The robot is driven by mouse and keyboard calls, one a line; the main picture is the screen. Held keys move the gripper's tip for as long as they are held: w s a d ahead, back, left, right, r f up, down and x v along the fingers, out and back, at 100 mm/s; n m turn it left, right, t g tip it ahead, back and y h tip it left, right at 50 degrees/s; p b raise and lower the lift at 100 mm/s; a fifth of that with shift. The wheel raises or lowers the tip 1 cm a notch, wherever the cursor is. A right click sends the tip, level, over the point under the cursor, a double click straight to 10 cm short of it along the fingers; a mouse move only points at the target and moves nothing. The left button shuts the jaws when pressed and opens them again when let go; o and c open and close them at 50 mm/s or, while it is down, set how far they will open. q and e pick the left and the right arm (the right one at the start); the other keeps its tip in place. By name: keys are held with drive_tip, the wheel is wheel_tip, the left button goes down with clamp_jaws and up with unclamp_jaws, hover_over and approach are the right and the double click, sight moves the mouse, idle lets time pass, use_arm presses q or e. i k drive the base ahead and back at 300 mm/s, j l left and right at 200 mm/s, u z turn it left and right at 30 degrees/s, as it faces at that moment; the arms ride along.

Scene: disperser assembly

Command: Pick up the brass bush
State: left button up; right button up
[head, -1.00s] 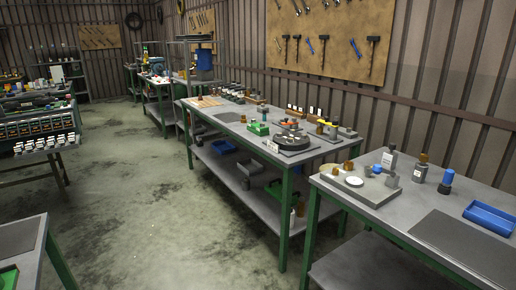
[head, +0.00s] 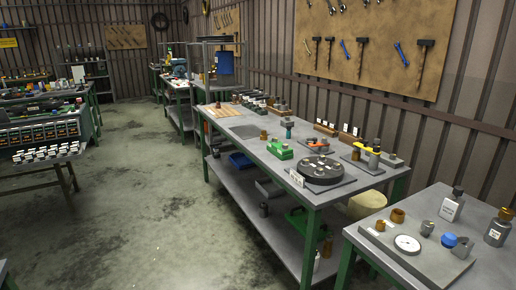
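On the near right bench, a grey plate (head: 385,241) carries small parts. Among them is a brass-coloured ring-like piece (head: 397,215) that looks like a bush, standing at the plate's back left. A smaller brass-coloured piece (head: 380,225) is just in front of it. Other small brass-brown parts show on the middle bench, one at its back (head: 263,135) and one near its right end (head: 356,153); they are too small to tell apart. Neither of my grippers is in view.
The grey plate also holds a white-faced dial (head: 407,244), a blue part (head: 449,240) and grey metal pieces. Bottles (head: 452,206) stand behind it. The middle bench (head: 236,122) holds a round black turntable (head: 323,170) and a green box (head: 279,149). The floor (head: 150,210) at left is clear.

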sight(263, 137)
drive_tip(key=i+j+u, duration=0.2)
drive_tip(key=i+u, duration=0.25)
drive_tip(key=i, duration=0.45)
drive_tip(key=i+l+u, duration=0.15)
drive_tip(key=i+u, duration=0.3)
drive_tip(key=i, duration=0.45)
